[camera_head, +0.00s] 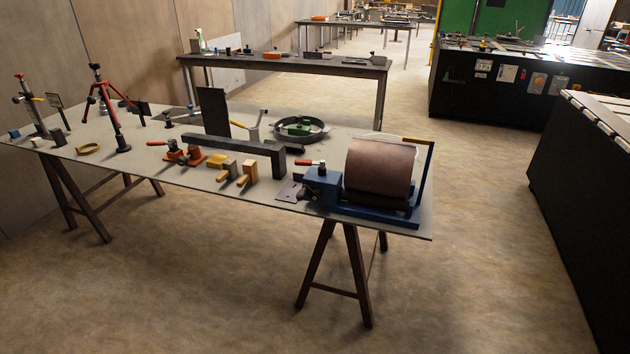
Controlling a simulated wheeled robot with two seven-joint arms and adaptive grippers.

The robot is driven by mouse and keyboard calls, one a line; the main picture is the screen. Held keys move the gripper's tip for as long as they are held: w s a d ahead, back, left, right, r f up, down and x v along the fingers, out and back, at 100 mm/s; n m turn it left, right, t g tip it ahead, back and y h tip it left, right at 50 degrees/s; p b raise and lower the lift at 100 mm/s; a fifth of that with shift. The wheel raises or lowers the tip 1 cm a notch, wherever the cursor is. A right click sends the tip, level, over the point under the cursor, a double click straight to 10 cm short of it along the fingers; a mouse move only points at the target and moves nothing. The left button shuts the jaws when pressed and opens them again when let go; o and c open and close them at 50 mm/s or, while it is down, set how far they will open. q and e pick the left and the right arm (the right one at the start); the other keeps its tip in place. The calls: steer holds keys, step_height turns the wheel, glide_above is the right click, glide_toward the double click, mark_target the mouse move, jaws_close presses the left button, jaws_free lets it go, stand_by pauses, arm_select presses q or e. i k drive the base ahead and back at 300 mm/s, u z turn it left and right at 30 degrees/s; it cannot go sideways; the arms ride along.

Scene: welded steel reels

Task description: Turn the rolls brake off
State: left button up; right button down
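A reddish-brown roll (380,170) lies across a blue frame (375,212) at the right end of the near table. A blue block-shaped housing (323,186) stands at the left end of the roll. A small lever with a red grip (307,162) shows just above and behind this housing; I cannot tell whether it is the brake or which position it is in. A grey metal plate (290,190) sits left of the housing. Neither of my grippers is in view.
The near table (230,193) also holds a long dark bar (232,145), red-handled clamps (180,154), wooden blocks (246,172), a round pan (302,129) and a red tripod (103,100). Open floor (190,270) lies in front. Dark workbenches (580,190) stand at right.

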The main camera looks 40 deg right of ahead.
mark_target(322, 163)
steer(key=z, duration=0.75)
steer(key=i, duration=1.25)
steer(key=u, duration=0.3)
